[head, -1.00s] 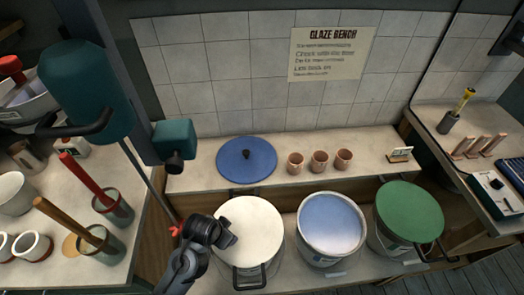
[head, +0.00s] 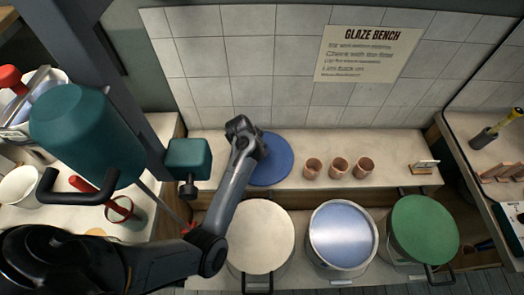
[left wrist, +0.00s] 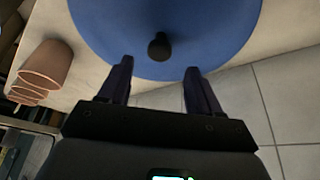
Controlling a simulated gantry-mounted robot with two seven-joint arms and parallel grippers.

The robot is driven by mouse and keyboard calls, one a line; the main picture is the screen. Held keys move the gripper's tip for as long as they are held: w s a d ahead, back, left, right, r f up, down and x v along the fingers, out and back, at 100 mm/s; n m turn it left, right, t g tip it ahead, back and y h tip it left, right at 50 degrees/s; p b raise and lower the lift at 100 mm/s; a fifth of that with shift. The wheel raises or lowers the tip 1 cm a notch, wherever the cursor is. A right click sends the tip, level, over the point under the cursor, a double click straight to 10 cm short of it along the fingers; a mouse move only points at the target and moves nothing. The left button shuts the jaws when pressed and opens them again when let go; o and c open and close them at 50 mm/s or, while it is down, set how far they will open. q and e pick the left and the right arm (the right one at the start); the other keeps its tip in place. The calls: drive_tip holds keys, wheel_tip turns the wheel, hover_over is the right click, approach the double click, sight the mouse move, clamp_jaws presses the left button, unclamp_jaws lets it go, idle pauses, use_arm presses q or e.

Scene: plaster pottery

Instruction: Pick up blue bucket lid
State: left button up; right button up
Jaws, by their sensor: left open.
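The blue bucket lid (head: 272,160) is a round disc lying on the pale ledge against the tiled wall. My left gripper (head: 262,150) is over its left part in the head view and hides some of it, including the knob. In the left wrist view the lid (left wrist: 210,30) fills the top, with its dark round knob (left wrist: 159,46) near the middle. The open fingers of my left gripper (left wrist: 157,78) point at the lid, and the knob lies beyond the tips, between their lines. Nothing is between the fingers. My right gripper is not in view.
Several small terracotta cups (head: 338,167) stand on the ledge right of the lid; they also show in the left wrist view (left wrist: 45,66). Below the ledge are a white-lidded bucket (head: 262,235), an open bucket of blue glaze (head: 341,235) and a green-lidded bucket (head: 424,228).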

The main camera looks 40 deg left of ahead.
use_arm(q)
drive_tip(key=shift+w+d+f, duration=0.1)
drive_tip(key=shift+d+f, duration=0.05)
drive_tip(key=shift+f, duration=0.6)
drive_tip(key=shift+b+x, duration=1.2)
drive_tip(key=shift+x, duration=1.15)
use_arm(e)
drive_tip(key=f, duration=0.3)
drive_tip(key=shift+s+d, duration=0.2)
use_arm(q)
drive_tip(key=shift+c, duration=0.5)
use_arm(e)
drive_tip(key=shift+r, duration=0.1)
use_arm(q)
clamp_jaws()
drive_tip(key=shift+r, duration=0.2)
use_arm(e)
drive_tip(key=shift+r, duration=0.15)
